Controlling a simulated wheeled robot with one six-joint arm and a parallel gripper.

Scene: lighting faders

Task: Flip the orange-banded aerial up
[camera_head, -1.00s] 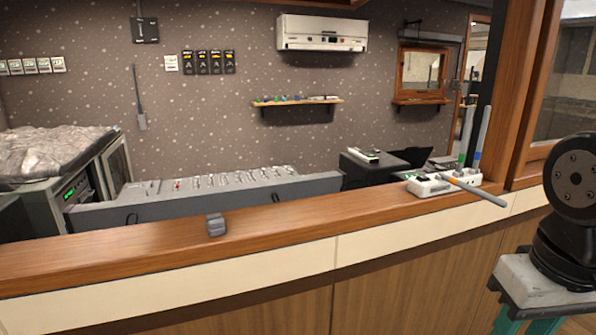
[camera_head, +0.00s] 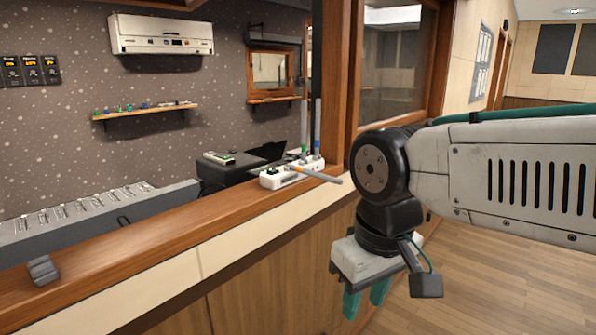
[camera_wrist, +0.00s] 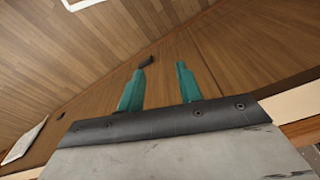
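The orange-banded aerial (camera_head: 317,174) is a grey rod with an orange band near its base. It lies folded down, close to level, pointing right and out past the counter's front edge. It is joined to a white box (camera_head: 287,175) on the wooden counter. Two other aerials, one with a green band (camera_head: 304,150) and one with a blue band (camera_head: 317,147), stand upright on the box. My gripper (camera_head: 364,304) hangs fingers down in front of the counter, below and right of the aerial. Its teal fingers (camera_wrist: 158,84) are apart with nothing between them. The aerial is not in the wrist view.
A wooden post (camera_head: 335,90) and window frame rise right behind the box. A small grey object (camera_head: 43,270) sits on the counter (camera_head: 150,258) at the left. A mixing desk (camera_head: 95,213) stands behind. Open floor (camera_head: 480,260) lies to the right.

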